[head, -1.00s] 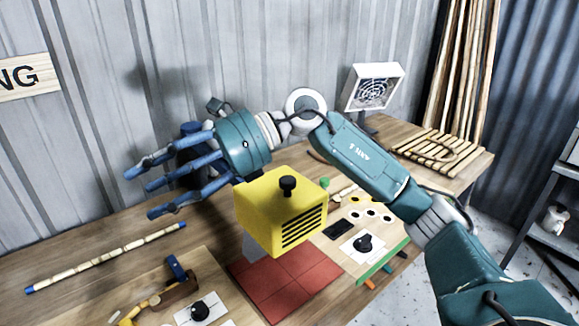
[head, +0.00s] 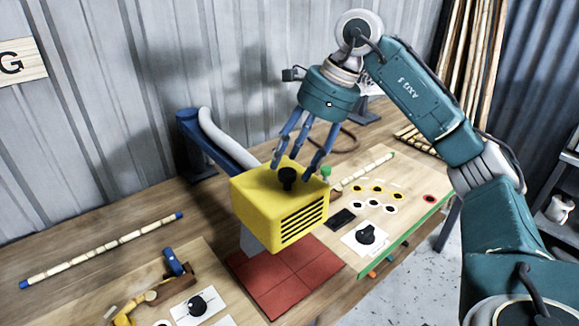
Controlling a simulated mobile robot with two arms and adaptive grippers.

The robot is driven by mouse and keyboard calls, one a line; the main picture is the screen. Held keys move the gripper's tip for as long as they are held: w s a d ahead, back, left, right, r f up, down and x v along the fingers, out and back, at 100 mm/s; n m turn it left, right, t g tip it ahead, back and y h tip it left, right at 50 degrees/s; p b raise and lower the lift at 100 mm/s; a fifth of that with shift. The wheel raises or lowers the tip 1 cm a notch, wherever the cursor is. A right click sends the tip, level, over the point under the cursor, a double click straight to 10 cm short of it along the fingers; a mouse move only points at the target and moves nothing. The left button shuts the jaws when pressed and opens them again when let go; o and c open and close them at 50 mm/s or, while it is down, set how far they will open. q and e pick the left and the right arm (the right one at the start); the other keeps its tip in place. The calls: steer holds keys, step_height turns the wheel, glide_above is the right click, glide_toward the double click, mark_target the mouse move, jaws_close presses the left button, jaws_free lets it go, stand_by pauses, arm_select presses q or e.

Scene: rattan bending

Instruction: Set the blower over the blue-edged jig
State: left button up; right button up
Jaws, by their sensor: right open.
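The blower is a yellow box (head: 262,205) with dark slats and a black knob (head: 288,177) on top. It hangs over red tiles (head: 285,280), between two jig boards. My right gripper (head: 300,165) is open, with its blue fingers pointing down just above and behind the knob; I cannot tell whether they touch the box. The left board (head: 222,268) carries a wooden curve, a blue clamp (head: 175,263) and a dial; its front edge is out of frame, so no blue edge shows. My left gripper is not in view.
A green-edged board (head: 405,200) with ringed spots and a dial lies on the right. A blue arm (head: 205,140) and pale hose stand behind the blower. A blue-ended rattan pole (head: 105,250) lies at left.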

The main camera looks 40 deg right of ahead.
steer(key=shift+x, duration=1.4)
